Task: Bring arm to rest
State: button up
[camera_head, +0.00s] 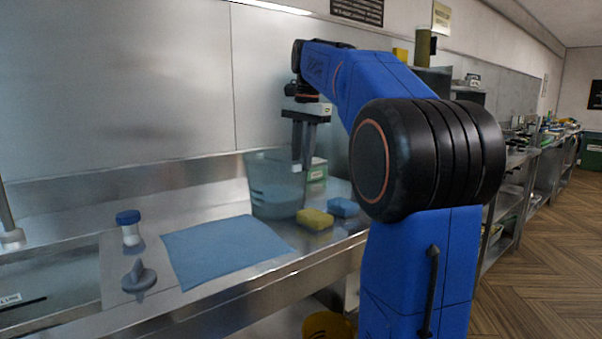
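My blue arm reaches up from the lower right of the view and bends over the steel counter. My gripper (303,165) hangs from its end with the fingers pointing down. It is in front of the steel back wall, over or just behind a clear grey tub (277,205). The two dark fingers are seen close together at an angle, so I cannot tell whether they are open or shut. I see nothing held between them.
On the steel counter (215,195) lie a blue cloth (222,250), a yellow sponge (315,219) and a blue sponge (343,207). A blue-capped shaker (130,230) and a grey knobbed object (138,277) stand at left. A yellow bucket (326,326) is below the counter.

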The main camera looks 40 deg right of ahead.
jog(key=shift+r, duration=0.9)
jog(key=shift+s, duration=0.1)
